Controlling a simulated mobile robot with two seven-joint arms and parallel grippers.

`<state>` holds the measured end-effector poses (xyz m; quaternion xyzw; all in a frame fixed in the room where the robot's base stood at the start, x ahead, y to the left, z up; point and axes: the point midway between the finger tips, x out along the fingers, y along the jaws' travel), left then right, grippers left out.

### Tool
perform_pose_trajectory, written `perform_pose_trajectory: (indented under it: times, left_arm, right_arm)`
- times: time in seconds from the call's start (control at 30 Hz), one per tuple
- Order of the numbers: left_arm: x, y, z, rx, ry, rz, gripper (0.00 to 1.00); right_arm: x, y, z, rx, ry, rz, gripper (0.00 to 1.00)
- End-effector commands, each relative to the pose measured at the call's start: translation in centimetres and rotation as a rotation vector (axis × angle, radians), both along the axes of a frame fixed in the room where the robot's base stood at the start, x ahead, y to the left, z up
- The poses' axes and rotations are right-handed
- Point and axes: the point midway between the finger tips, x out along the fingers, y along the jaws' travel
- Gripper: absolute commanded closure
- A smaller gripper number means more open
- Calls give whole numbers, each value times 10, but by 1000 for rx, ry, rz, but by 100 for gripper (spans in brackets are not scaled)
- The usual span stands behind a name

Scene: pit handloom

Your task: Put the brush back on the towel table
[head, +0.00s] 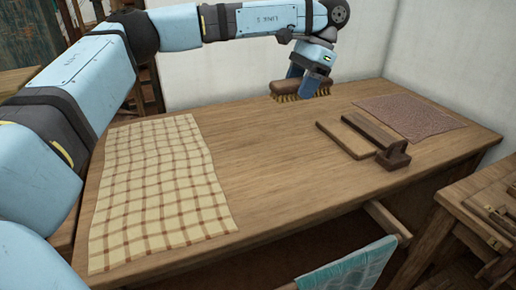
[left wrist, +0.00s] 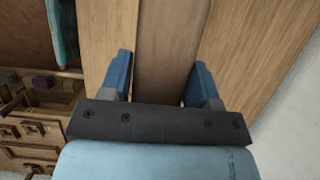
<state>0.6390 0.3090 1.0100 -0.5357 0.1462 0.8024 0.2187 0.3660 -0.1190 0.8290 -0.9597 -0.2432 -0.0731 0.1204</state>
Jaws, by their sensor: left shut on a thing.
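The brush (head: 301,86) has a brown wooden back and tan bristles pointing down. My left gripper (head: 309,80) is shut on its back, near the rear edge of the wooden table (head: 270,155). I cannot tell whether the bristles touch the tabletop or hang just above it. In the left wrist view, the brush's brown back (left wrist: 165,60) lies between the two blue fingers (left wrist: 160,85); its bristles are hidden there. A cream and brown checked towel (head: 158,185) lies flat on the table's left part. My right gripper is not in view.
A reddish-brown cloth (head: 410,115) lies at the table's right end. A flat wooden board (head: 343,141) and a wooden block tool (head: 376,138) lie before it. A teal cloth (head: 350,268) hangs at the front. White walls stand behind. The middle of the tabletop is clear.

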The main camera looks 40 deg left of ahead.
Motion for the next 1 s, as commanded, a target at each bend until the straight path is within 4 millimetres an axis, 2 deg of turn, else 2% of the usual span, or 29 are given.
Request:
perform_pose_trajectory:
  times: [0.4,0.53,0.6,0.83,1.0]
  left_arm:
    - [-1,0,-111,0,4,1,66]
    - [-1,0,-138,0,2,2,66]
    - [-1,0,-147,-1,2,2,66]
    - [0,0,-162,1,0,2,66]
    - [-1,1,-187,1,3,2,66]
  right_arm:
    - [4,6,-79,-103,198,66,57]
    - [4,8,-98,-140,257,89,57]
    - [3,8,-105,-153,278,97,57]
    - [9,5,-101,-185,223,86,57]
    - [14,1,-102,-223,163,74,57]
